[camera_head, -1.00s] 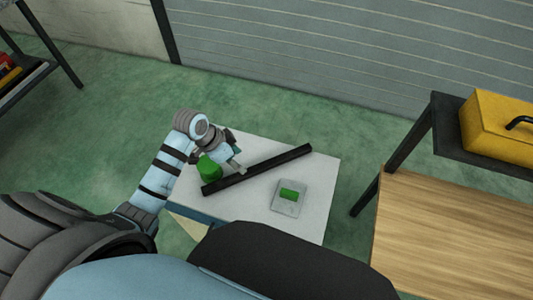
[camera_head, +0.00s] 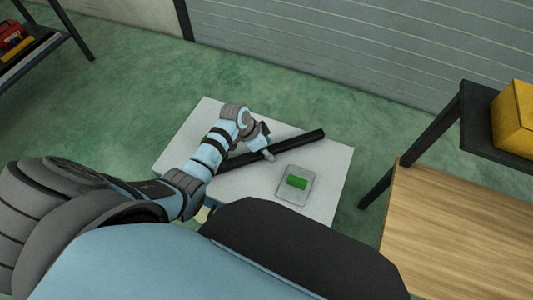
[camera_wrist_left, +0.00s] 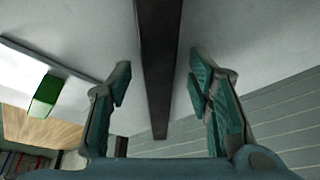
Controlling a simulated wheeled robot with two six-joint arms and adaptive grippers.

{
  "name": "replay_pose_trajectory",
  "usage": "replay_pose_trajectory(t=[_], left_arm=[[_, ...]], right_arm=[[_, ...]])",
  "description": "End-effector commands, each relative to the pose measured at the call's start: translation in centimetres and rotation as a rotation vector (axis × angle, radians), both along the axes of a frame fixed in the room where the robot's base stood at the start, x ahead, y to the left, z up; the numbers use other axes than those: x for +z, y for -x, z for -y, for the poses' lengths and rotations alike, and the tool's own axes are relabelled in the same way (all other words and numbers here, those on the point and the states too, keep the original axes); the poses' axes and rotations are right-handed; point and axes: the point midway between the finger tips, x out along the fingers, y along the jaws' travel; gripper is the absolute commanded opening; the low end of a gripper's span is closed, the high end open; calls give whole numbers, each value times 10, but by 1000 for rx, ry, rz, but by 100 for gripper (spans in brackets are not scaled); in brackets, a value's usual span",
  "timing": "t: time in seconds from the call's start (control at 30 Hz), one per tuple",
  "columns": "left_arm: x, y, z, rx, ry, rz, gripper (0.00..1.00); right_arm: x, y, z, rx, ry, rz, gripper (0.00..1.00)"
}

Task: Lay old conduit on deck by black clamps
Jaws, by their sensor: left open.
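A long straight black bar (camera_head: 300,143) lies slantwise on a white tabletop (camera_head: 322,200); it is the only conduit-like thing in view. My left gripper (camera_head: 265,142) is open over the middle of the bar. In the left wrist view the bar (camera_wrist_left: 158,50) runs between the two spread fingers (camera_wrist_left: 160,92), with a gap on each side. My left arm covers part of the bar's left half in the head view. I cannot make out any black clamps. My right gripper is not in view.
A grey plate (camera_head: 293,196) with a green block (camera_head: 297,182) lies in front of the bar. A wooden bench (camera_head: 450,225) with a dark shelf and yellow box (camera_head: 515,118) stands at right. A dark shelf (camera_head: 35,45) stands at far left. Green floor behind the table is clear.

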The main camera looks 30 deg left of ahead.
Motion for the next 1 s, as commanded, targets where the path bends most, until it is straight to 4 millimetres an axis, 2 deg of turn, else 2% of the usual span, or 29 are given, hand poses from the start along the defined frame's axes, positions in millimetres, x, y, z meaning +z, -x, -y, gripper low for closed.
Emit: replay_pose_trajectory(t=[0.17, 0.4, 0.47, 0.77, 0.87, 1.0], left_arm=[[1, 0, 0, 0, 0, 0, 45], [2, 0, 0, 0, 1, 1, 7], [2, 0, 0, 0, 0, 0, 0], [4, 0, 0, 0, 0, 1, 0], [12, -1, 0, -1, 0, 2, 0], [37, -1, 0, -1, 0, 4, 0]], right_arm=[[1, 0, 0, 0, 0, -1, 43], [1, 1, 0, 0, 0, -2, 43], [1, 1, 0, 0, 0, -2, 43], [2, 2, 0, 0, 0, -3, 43], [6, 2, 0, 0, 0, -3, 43], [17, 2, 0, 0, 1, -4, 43]])
